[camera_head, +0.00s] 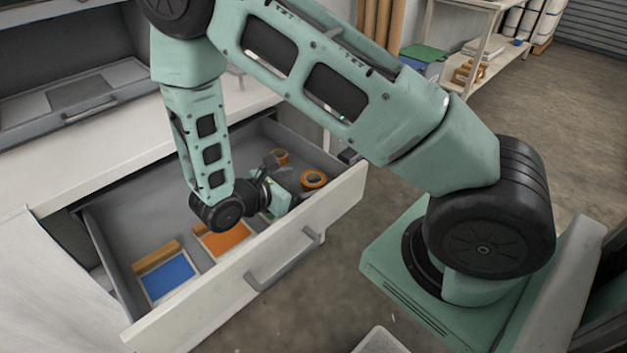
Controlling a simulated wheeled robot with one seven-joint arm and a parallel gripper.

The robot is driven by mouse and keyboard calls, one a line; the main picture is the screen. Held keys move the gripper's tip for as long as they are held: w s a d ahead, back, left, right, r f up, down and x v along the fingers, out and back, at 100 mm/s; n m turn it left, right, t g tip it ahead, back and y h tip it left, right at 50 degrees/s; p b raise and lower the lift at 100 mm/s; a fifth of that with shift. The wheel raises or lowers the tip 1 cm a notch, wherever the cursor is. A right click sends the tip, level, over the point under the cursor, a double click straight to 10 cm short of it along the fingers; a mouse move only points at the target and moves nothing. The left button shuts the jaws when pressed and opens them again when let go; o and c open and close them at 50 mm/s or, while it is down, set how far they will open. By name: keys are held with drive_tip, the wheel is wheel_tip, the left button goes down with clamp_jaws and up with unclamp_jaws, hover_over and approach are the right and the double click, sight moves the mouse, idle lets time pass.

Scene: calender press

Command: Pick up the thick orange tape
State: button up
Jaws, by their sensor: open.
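Two orange tape rolls lie at the right end of an open drawer (345,190). The nearer tape roll (313,180) looks larger and shows a dark centre hole. The farther tape roll (281,156) is partly hidden behind my wrist, so I cannot compare their thickness well. My gripper (279,194) reaches into the drawer just left of the nearer roll. It is open, and its fingertips are hard to make out against the green wrist parts. I see nothing held in it.
In the drawer's left part lie a blue pad (169,276) and an orange pad (224,240), each with a wooden edge. The drawer's front wall with a grey handle (284,262) stands close to my gripper. A shelf (482,50) stands at the back right.

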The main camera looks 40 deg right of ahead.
drive_tip(key=shift+x, duration=1.5)
drive_tip(key=shift+a, duration=0.1)
drive_tip(key=c, duration=1.1)
